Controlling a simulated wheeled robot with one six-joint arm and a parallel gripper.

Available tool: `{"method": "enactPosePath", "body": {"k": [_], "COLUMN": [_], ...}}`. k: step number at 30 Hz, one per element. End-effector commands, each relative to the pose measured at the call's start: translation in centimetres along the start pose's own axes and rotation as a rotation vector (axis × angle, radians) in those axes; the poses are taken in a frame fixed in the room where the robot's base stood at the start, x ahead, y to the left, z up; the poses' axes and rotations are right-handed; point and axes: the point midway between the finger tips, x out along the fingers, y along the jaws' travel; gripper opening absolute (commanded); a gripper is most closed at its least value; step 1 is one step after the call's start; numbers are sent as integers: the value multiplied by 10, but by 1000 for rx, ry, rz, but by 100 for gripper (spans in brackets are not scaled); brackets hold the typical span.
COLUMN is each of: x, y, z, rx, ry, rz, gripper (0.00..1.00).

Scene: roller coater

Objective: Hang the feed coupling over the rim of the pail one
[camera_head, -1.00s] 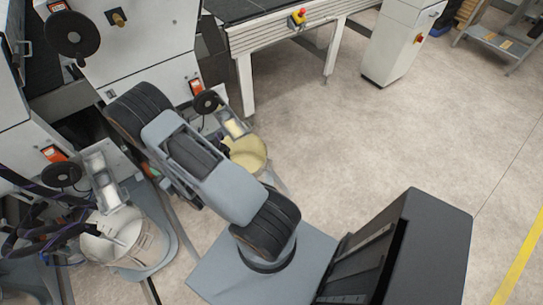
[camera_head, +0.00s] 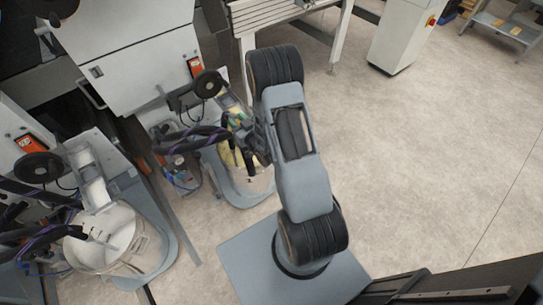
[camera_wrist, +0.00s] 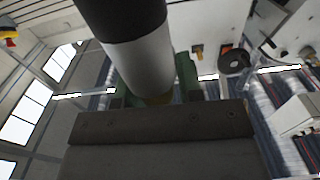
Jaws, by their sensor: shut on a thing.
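The feed coupling (camera_wrist: 138,58), a grey cylinder with a black upper section, is held between the green fingers of my gripper (camera_wrist: 155,90). In the head view, my gripper (camera_head: 240,122) is small and partly hidden beside my arm, close to the right-hand pail (camera_head: 258,182) with yellowish contents. Whether the coupling touches that pail's rim cannot be told. A second pail (camera_head: 128,252) with whitish contents stands at the lower left. Which one is pail one is not marked legibly.
Dark hoses with purple stripes (camera_head: 195,138) run left from near my gripper. Machine housings with black handwheels (camera_head: 208,83) stand close behind the pails. A conveyor frame (camera_head: 285,15) and white cabinet (camera_head: 404,38) are at the back. The floor at right is clear.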

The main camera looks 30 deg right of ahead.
Motion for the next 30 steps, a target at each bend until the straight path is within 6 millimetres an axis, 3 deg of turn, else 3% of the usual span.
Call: {"method": "enactPosePath", "body": {"k": [1,15,21,30], "x": [2,-4,-13,-21], "y": [11,89,115,131], "z": [34,168,206,226], "rx": [-3,-4,-3,-1], "ry": [5,1,0,0], "rz": [-8,-136,-171,-191], "gripper": [0,0,0,0]}}
